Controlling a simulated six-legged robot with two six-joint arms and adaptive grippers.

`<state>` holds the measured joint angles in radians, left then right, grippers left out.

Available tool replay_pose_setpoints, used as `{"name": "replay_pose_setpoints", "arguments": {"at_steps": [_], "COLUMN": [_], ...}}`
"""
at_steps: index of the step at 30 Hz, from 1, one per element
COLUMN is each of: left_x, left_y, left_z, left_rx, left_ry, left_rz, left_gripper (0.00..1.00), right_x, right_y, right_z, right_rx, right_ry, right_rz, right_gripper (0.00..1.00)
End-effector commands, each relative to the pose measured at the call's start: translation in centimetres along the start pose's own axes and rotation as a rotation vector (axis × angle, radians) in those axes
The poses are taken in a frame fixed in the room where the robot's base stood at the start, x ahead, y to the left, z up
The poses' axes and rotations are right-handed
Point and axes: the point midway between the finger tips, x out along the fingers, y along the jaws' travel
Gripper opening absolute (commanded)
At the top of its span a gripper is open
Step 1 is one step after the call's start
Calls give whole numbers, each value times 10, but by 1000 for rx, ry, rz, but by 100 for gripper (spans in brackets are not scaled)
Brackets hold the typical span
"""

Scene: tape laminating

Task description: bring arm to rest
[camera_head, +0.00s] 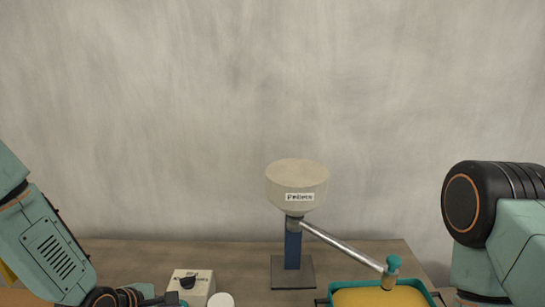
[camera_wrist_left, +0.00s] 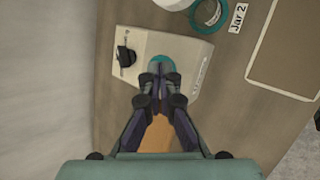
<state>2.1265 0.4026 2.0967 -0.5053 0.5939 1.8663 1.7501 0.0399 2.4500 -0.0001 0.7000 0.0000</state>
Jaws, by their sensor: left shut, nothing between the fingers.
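My left gripper (camera_wrist_left: 159,92) is shut and empty in the left wrist view, its fingertips together over a pale control box (camera_wrist_left: 182,50). The box has a black knob (camera_wrist_left: 126,57) and a round teal part (camera_wrist_left: 160,64) close to the fingertips; I cannot tell whether they touch it. In the head view my left arm comes in from the lower left, and the control box (camera_head: 198,287) stands just right of it. My right arm shows at the right edge, but its gripper is out of the frame.
A hopper (camera_head: 297,183) labelled Pellets stands on a blue post, its metal tube sloping down to a teal-rimmed tray (camera_head: 340,285) with yellow contents. A white round object (camera_head: 221,300) is beside the box. A teal ring (camera_wrist_left: 193,19) lies near a Jar 2 label (camera_wrist_left: 238,17). A grey wall stands behind.

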Motion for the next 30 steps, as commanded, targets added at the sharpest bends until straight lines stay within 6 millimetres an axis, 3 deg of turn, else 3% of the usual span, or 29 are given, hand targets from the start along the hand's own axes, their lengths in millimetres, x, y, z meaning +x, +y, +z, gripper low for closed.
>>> {"name": "replay_pose_setpoints", "arguments": {"at_steps": [1, 8, 18, 24, 30], "left_x": [1, -3, -35, -64, -94], "left_y": [-21, -100, -210, -263, -303], "left_z": [0, -7, -22, -32, -41], "left_rx": [79, 460, 1030, 1344, 1602], "left_ry": [13, 45, -8, -97, -210], "left_rz": [-40, -199, -467, -623, -754], "left_gripper": [0, 0, 0, 0, 0], "right_x": [0, 0, 0, 0, 0], "right_y": [0, 0, 0, 0, 0], "right_z": [0, 0, 0, 0, 0], "right_rx": [0, 0, 0, 0, 0], "right_ry": [0, 0, 0, 0, 0], "right_rz": [0, 0, 0, 0, 0], "right_gripper": [50, 50, 50, 50, 50]}}
